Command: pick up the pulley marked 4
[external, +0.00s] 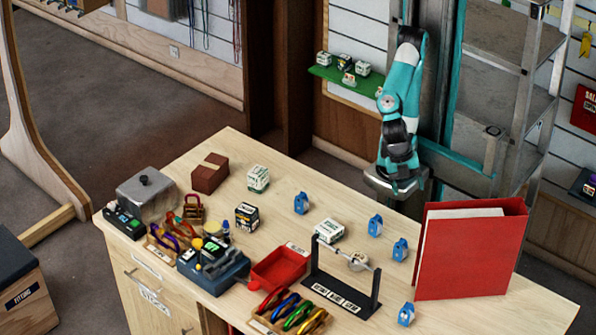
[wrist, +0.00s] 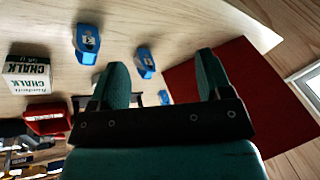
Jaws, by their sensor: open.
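Several small blue pulleys stand spread over the wooden table. In the external view one is left of centre (external: 301,203), two are near the binder (external: 375,225) (external: 400,249), and one is at the front right (external: 406,314). Their markings are too small to read, so I cannot tell which is 4. The wrist view shows a pulley at upper left (wrist: 88,45), one nearer the middle (wrist: 146,62), and part of another (wrist: 165,96) between the fingers. My gripper (wrist: 162,68) is open and empty, apart from the pulleys, toward the table's back edge.
A red binder (external: 465,250) stands upright at the right. Tools and boxes crowd the left. The back strip of table is fairly clear.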

